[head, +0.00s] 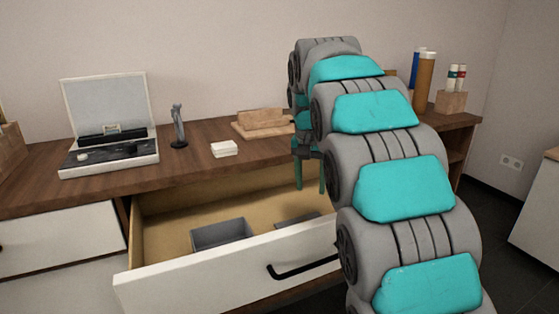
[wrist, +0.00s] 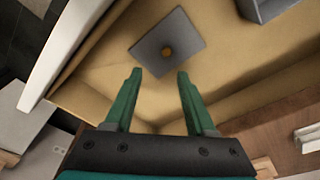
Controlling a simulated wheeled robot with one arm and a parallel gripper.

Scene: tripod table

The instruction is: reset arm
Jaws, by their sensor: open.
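My gripper (wrist: 157,80) is open and empty in the wrist view, its two green fingers apart over the inside of the open drawer. In the head view my gripper (head: 311,178) hangs at the drawer's right part, partly hidden by my arm. The drawer (head: 215,283) is pulled out, with a white front and a black handle.
A grey open box (head: 220,234) sits in the drawer. On the wooden top (head: 200,155) are an open case (head: 108,110), a dark small stand (head: 178,128), a white block (head: 224,149), wooden blocks (head: 262,120) and, at the right, tall cylinders (head: 424,80). The drawer walls surround my gripper.

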